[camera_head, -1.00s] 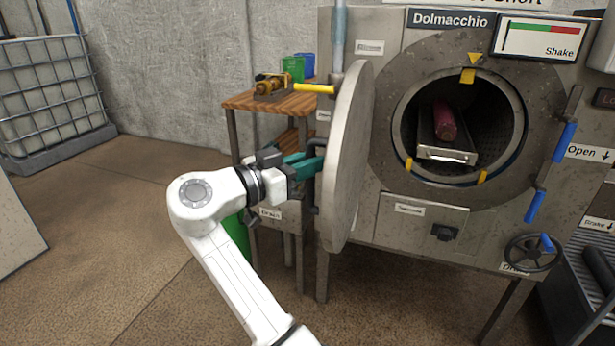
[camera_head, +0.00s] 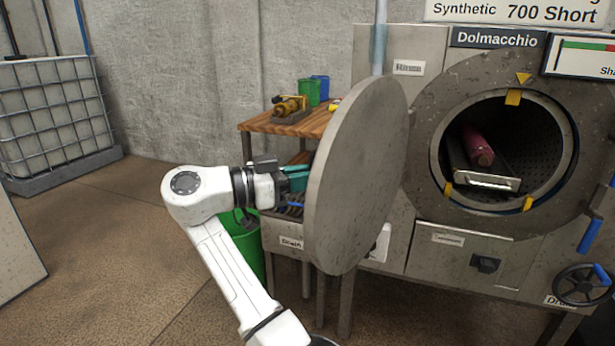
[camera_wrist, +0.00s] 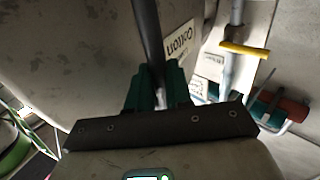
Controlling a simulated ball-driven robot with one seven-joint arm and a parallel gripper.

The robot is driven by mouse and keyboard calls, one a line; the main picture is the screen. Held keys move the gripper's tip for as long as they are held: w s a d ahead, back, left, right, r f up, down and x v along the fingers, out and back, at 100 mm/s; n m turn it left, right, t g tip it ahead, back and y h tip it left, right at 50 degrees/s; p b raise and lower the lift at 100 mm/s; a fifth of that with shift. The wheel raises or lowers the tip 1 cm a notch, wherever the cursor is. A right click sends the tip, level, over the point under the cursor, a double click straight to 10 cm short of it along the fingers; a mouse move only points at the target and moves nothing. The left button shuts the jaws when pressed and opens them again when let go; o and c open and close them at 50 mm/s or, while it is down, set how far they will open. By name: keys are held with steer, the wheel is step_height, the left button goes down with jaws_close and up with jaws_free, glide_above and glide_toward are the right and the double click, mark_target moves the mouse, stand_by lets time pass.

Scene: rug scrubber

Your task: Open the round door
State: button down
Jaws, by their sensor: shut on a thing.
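The round door (camera_head: 355,185) is a thick grey metal disc. It stands swung out to the left of the machine's round opening (camera_head: 545,130), which is uncovered. My gripper (camera_head: 297,179) is at the door's left side, its teal fingers partly hidden by the door. In the wrist view my gripper (camera_wrist: 158,85) is shut on a dark door handle (camera_wrist: 148,38), a bar that runs up between the green fingers. The door's face (camera_wrist: 65,50) fills the left of that view.
Inside the drum a dark red roll (camera_head: 478,146) lies on a metal tray (camera_head: 490,181). A wooden-topped table (camera_head: 312,122) with small items stands behind the door. A green bin (camera_head: 245,245) stands below my arm. Open floor lies at the left.

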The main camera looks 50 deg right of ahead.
steer(key=shift+s+d, duration=0.15)
steer(key=shift+d, duration=0.35)
steer(key=c, duration=1.1)
jaws_free()
steer(key=shift+s+d, duration=0.1)
steer(key=shift+d, duration=0.2)
steer(key=shift+a, duration=0.15)
steer(key=shift+a, duration=0.1)
steer(key=shift+a, duration=0.15)
steer(key=v, duration=1.1)
